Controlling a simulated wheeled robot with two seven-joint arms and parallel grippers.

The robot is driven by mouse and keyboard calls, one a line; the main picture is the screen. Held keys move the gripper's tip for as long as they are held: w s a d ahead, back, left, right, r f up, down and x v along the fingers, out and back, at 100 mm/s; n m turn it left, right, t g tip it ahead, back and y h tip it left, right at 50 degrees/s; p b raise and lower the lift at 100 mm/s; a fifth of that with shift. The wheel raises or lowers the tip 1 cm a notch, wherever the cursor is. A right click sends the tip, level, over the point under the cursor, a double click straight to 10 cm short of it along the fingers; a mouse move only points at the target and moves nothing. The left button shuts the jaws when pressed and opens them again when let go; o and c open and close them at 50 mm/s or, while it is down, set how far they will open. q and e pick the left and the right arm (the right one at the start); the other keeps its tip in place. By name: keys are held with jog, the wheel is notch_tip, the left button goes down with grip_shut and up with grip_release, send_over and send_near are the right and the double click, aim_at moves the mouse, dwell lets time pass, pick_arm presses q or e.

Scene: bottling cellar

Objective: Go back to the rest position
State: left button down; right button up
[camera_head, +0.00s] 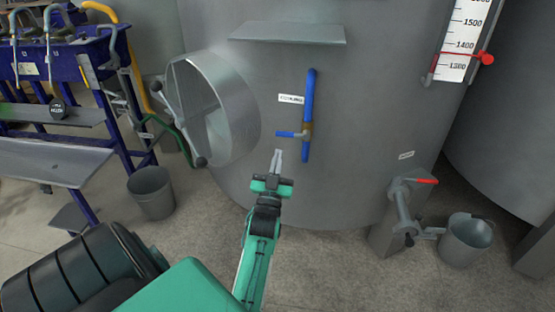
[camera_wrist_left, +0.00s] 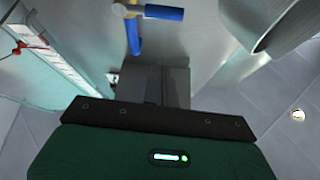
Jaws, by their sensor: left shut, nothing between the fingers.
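My left gripper (camera_head: 277,162) is in front of the large grey tank (camera_head: 350,110) in the head view. Its fingers are closed together with nothing between them. The fingertips are just below and left of the blue valve handle (camera_head: 290,134) on the blue pipe (camera_head: 309,90). From the head view I cannot tell how far the fingertips are from the tank. In the left wrist view the shut fingers (camera_wrist_left: 158,84) point towards the tank wall, with the blue handle (camera_wrist_left: 164,13) beyond them. My right gripper is not in view.
A round manway door (camera_head: 215,105) juts from the tank at left. A grey bucket (camera_head: 151,192) and a blue filler rack (camera_head: 75,60) stand further left. At right are a red-handled outlet valve (camera_head: 403,205) and another bucket (camera_head: 466,240). The floor between is clear.

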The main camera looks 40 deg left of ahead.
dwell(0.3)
